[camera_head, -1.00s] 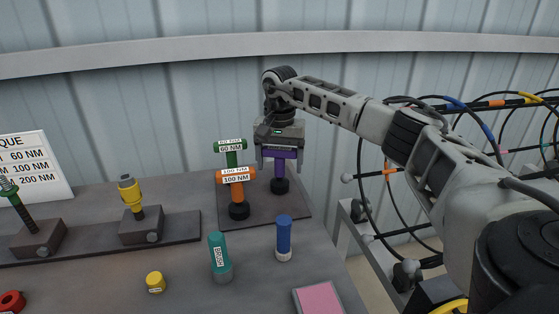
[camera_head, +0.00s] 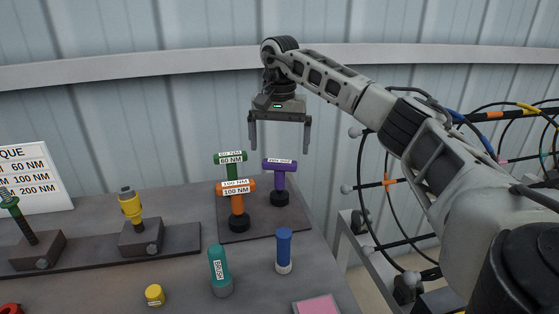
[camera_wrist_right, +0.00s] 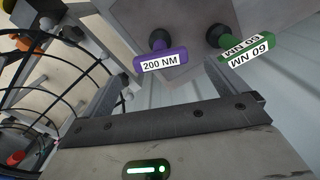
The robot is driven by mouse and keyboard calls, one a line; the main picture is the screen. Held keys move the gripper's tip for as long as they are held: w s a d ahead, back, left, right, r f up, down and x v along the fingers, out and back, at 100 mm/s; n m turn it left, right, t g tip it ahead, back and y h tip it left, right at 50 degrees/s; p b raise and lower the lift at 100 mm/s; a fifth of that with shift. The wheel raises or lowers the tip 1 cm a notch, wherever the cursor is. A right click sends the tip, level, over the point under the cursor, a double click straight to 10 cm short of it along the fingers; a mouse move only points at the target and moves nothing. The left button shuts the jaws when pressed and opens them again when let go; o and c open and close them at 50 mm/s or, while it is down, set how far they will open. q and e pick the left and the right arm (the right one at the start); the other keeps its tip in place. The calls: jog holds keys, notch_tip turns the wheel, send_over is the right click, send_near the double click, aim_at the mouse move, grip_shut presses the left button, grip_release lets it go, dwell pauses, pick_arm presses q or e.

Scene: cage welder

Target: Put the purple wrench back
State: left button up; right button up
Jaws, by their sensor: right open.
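The purple wrench (camera_head: 279,180) stands upright in a black socket on the dark holder plate (camera_head: 290,217) at the back right of the table. In the right wrist view the purple wrench (camera_wrist_right: 160,60) shows its 200 NM label. My right gripper (camera_head: 279,147) is open and empty above the purple wrench, pointing down, clear of its handle. The green 60 NM wrench (camera_head: 230,158) and the orange 100 NM wrench (camera_head: 236,188) stand on the same plate, left of the purple one. My left gripper is not in view.
A blue cylinder (camera_head: 283,250), a teal brush (camera_head: 219,268) and a yellow knob (camera_head: 154,295) stand on the table in front. A torque sign (camera_head: 32,178) is at the left.

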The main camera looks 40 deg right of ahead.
jog(key=shift+r, duration=1.75)
